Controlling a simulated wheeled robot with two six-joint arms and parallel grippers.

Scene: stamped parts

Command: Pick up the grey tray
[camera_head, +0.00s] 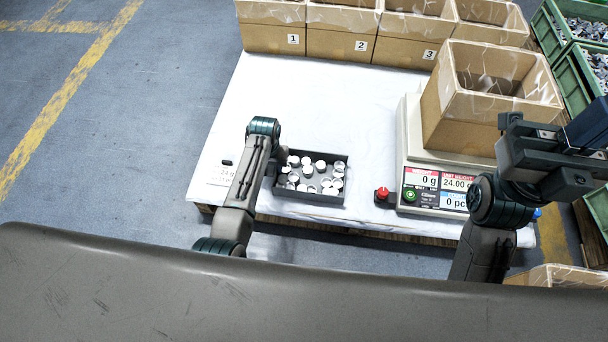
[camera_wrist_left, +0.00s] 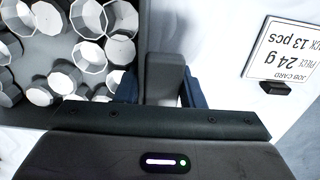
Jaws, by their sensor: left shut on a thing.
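The grey tray (camera_head: 318,197) sits on the white-covered table near its front edge, holding several white and silver stamped parts (camera_head: 320,167). In the left wrist view, its floor and wall (camera_wrist_left: 60,48) fill the upper left. My left gripper (camera_wrist_left: 160,92) has its two blue fingers on either side of a grey block (camera_wrist_left: 166,74) at the tray's side, and is shut on it. In the head view the left arm (camera_head: 250,180) hides most of this grip at the tray's left end.
A scale (camera_head: 412,148) with an open cardboard box (camera_head: 465,115) stands right of the tray. A red button (camera_head: 382,192) is between them. A job card (camera_wrist_left: 285,50) lies left of the tray. Numbered boxes (camera_head: 340,47) line the back. The table's middle is clear.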

